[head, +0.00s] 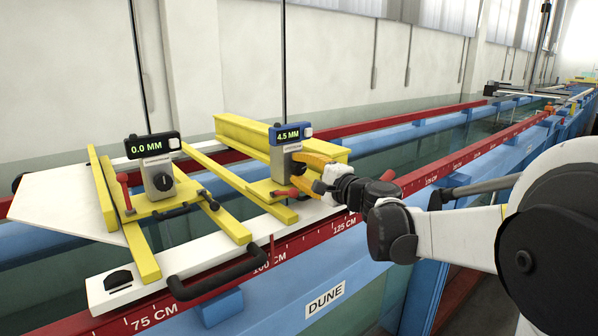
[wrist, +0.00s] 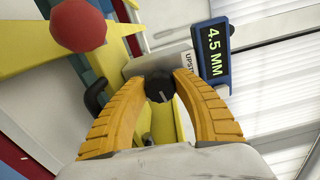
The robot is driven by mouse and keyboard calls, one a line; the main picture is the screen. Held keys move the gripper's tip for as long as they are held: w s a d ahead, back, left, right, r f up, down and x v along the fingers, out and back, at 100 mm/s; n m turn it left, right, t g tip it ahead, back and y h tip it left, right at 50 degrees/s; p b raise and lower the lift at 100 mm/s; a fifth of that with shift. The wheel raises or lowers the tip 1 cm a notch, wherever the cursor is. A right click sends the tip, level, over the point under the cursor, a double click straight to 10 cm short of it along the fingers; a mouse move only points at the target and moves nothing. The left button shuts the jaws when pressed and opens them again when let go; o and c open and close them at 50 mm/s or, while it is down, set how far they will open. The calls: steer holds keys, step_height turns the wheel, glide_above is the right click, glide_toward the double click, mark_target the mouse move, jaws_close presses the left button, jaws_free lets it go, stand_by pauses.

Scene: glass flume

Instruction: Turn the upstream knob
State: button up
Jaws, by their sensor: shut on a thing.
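The upstream knob (wrist: 158,84) is small, round and black with a light pointer line. It sits between the fingertips of my gripper (wrist: 159,88) in the wrist view, and the yellow-orange fingers are shut on its sides. The blue-framed display (wrist: 213,48) above it reads 4.5 MM, and a partly hidden label beside it begins "UPST". In the head view my gripper (head: 300,178) reaches from the right to the grey gauge body (head: 281,164) under the blue display (head: 288,135). The knob is hidden there by the fingers.
A second gauge (head: 157,178) with a black knob and a display (head: 152,145) reading 0.0 MM stands to the left. Yellow bars, red handles and a black handle (head: 215,273) surround the gauges. Thin vertical rods rise behind. The blue flume (head: 340,285) runs below.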

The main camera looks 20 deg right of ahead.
steer(key=n+b, duration=0.1)
steer(key=n, duration=0.9)
steer(key=shift+w+n+b, duration=0.1)
steer(key=shift+n+b, duration=0.3)
steer(key=shift+d+n, duration=0.1)
steer(key=shift+n, duration=1.7)
steer(key=o, duration=1.2)
steer(key=shift+f, duration=0.1)
